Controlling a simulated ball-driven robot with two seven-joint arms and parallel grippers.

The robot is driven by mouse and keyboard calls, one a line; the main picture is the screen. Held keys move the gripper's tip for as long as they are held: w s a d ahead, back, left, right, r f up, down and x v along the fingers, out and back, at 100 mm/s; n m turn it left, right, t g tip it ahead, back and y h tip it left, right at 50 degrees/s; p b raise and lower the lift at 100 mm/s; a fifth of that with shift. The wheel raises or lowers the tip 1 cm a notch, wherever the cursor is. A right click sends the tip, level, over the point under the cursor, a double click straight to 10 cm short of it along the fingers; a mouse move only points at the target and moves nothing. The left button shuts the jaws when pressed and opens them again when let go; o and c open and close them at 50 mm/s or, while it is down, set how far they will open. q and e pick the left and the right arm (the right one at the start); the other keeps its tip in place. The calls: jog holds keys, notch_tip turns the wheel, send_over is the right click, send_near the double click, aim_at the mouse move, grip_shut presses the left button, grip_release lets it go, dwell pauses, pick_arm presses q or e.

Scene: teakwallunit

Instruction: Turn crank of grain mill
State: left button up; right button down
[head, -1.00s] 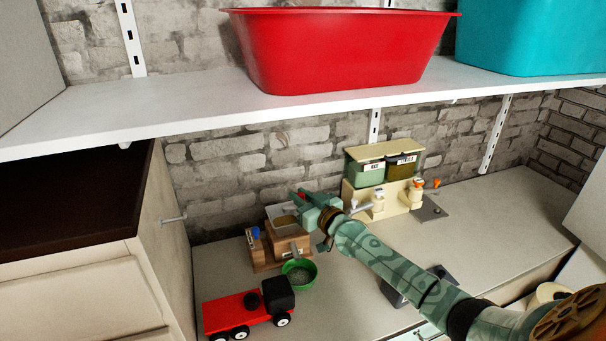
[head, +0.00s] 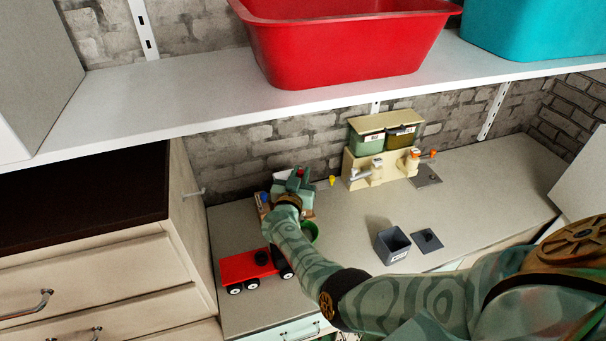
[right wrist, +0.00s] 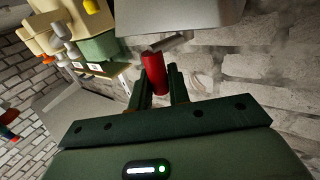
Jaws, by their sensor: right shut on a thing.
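The grain mill's wooden body (head: 264,203) stands at the back left of the counter in the head view, mostly hidden by my right arm. Its light hopper (head: 282,175) shows just behind my gripper. My right gripper (head: 298,176) is at the mill's upper right side. In the right wrist view my right gripper (right wrist: 158,82) is shut on the red crank knob (right wrist: 154,70), with one finger on each side. The metal crank arm (right wrist: 168,43) meets the knob's far end, below the grey hopper. My left gripper is not in view.
A green bowl (head: 311,231) and a red toy truck (head: 247,266) are close to my forearm. A twin dispenser (head: 384,160) stands to the right along the brick wall. A grey bin (head: 392,244) is on the counter. A white shelf (head: 200,104) hangs above.

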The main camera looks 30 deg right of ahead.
jog(key=m+g+h+b, duration=0.1)
jog(key=a+m+g+h+b, duration=0.1)
jog(key=b, duration=0.1)
jog(key=shift+f+g, duration=0.2)
jog(key=shift+g, duration=0.1)
jog(key=shift+a+r+m+g+h+b, duration=0.15)
jog(key=shift+m+g+h+b, duration=0.25)
jog(key=shift+m+g+b, duration=0.45)
jog(key=shift+r+g+h+b, duration=0.1)
jog(key=shift+g+h+b, duration=0.2)
jog(key=shift+g+b, duration=0.05)
jog(key=shift+r, duration=0.1)
jog(key=c, duration=1.4)
grip_release()
jog(key=shift+w, duration=0.1)
